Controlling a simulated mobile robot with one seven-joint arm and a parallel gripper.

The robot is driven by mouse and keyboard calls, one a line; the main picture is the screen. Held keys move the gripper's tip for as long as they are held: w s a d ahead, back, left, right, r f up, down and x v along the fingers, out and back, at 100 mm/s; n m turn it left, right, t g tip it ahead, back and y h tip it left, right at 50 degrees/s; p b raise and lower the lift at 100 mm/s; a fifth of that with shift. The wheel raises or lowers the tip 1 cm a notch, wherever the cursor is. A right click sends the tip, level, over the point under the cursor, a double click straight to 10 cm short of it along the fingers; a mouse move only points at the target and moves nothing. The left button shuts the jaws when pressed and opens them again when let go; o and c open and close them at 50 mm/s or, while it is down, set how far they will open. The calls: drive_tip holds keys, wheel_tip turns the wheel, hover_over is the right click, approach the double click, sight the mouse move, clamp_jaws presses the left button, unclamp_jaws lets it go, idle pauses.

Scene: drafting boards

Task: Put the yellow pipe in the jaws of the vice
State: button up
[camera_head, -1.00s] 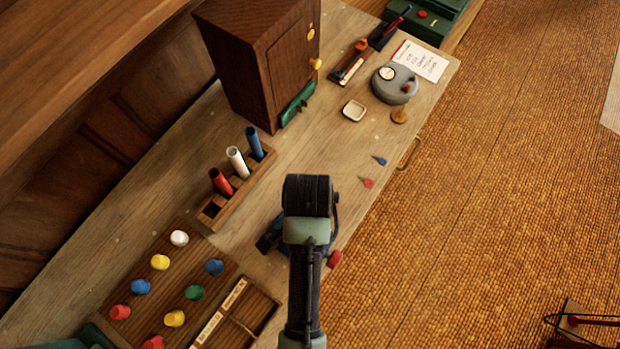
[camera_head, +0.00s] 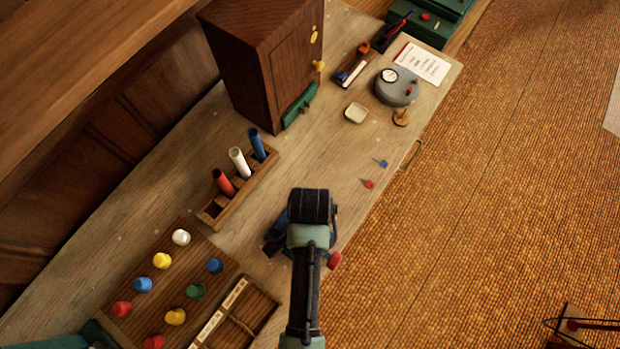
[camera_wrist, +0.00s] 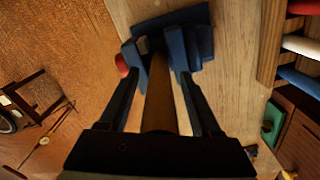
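The blue vice (camera_wrist: 188,38) is at the top of the wrist view, with its red knob (camera_wrist: 121,65) on the left. In the head view the vice (camera_head: 274,243) is mostly hidden behind my arm. The yellow pipe (camera_wrist: 159,95), dull in the shade, runs from near my gripper's palm to the vice jaws, its far end appearing between them. How deep it sits is hard to tell. My gripper (camera_wrist: 159,80) is open, one finger on each side of the pipe, with gaps showing on both sides. Its fingers are hidden in the head view.
A wooden rack (camera_head: 210,214) holds red, white and blue pipes and has an empty slot. A board of coloured pegs (camera_head: 205,240) lies at lower left. A wooden cabinet (camera_head: 245,70) stands behind.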

drive_tip(key=shift+r, duration=0.1)
wheel_tip(320, 180, up, 12)
drive_tip(key=shift+f, duration=0.1)
drive_tip(key=w+d+r+n+t, duration=0.1)
drive_tip(key=w+r+n+t, duration=0.3)
drive_tip(key=w+r+t, duration=0.95)
drive_tip(key=w+r+n+t, duration=0.15)
drive_tip(key=w+r, duration=0.25)
drive_tip(key=r, duration=0.7)
drive_tip(key=w+r+n+t, duration=0.15)
drive_tip(key=w+r, duration=0.25)
drive_tip(key=r, duration=0.6)
drive_tip(key=s+r+n+t, duration=0.2)
drive_tip(key=s+r+t, duration=0.3)
drive_tip(key=r, duration=1)
drive_tip(key=s+a+r+n+t, duration=0.1)
drive_tip(key=s+r+n+t, duration=0.2)
drive_tip(key=r, duration=1.1)
drive_tip(key=s+t, duration=0.3)
drive_tip(key=s, duration=0.1)
drive_tip(key=shift+a+r, duration=0.25)
drive_tip(key=shift+r, duration=0.1)
